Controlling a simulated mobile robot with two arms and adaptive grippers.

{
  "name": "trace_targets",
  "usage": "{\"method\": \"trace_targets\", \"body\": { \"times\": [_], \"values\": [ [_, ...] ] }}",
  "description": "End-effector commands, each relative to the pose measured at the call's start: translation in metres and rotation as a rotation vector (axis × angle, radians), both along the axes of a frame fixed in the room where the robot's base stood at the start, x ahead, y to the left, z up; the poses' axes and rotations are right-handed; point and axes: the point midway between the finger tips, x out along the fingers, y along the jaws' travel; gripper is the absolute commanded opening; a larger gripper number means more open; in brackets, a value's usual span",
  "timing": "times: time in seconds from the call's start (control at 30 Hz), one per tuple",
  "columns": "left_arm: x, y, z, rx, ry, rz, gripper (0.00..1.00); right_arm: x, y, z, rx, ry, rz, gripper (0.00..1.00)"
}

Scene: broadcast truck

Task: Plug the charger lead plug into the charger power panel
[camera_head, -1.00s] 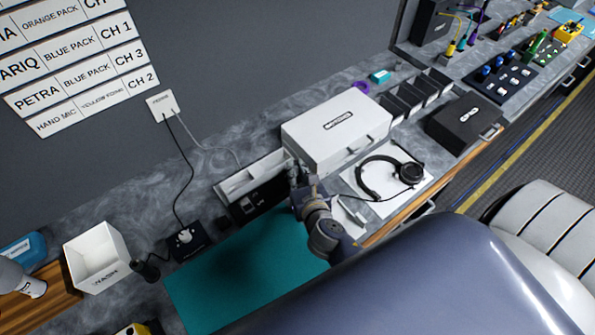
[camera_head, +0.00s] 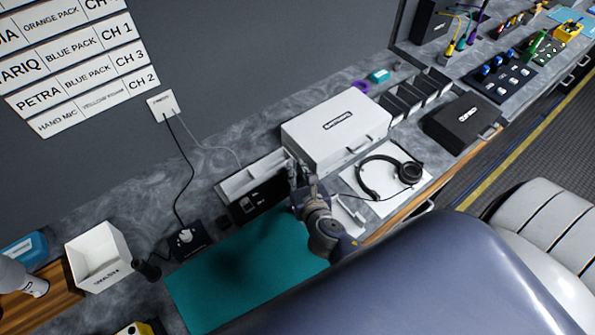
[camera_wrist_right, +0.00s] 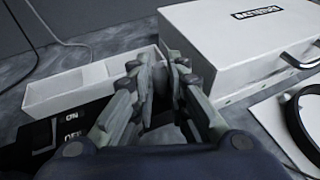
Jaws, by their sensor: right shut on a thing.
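My right gripper (camera_head: 303,180) is over the bench, at the right end of the black panel (camera_head: 258,203) and in front of the white case. The wrist view shows ON and OFF on this black panel (camera_wrist_right: 68,130), which seems to be the charger power panel. My right gripper (camera_wrist_right: 160,72) is shut on a small grey piece (camera_wrist_right: 160,92), probably the charger lead plug. The fingers hide most of it. I cannot tell whether it touches the panel. Its lead does not show clearly.
A white divided tray (camera_head: 250,177) stands behind the panel, and a white case (camera_head: 325,140) to its right. Headphones (camera_head: 408,172) lie on a white sheet. A teal mat (camera_head: 250,260) is clear in front. A black box (camera_head: 186,240) has a cable to the wall plate (camera_head: 161,106).

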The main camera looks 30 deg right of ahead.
Motion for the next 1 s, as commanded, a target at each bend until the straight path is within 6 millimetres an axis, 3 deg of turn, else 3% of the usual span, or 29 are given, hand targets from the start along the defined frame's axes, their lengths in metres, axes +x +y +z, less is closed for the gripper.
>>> {"method": "trace_targets", "body": {
  "times": [1.0],
  "values": [
    [0.0001, -0.0006, 0.0026, 0.0, 0.0, 0.002, 0.4, 0.0002, 0.0003, -0.0022, 0.0, -0.001, 0.007, 0.0]
  ]
}}
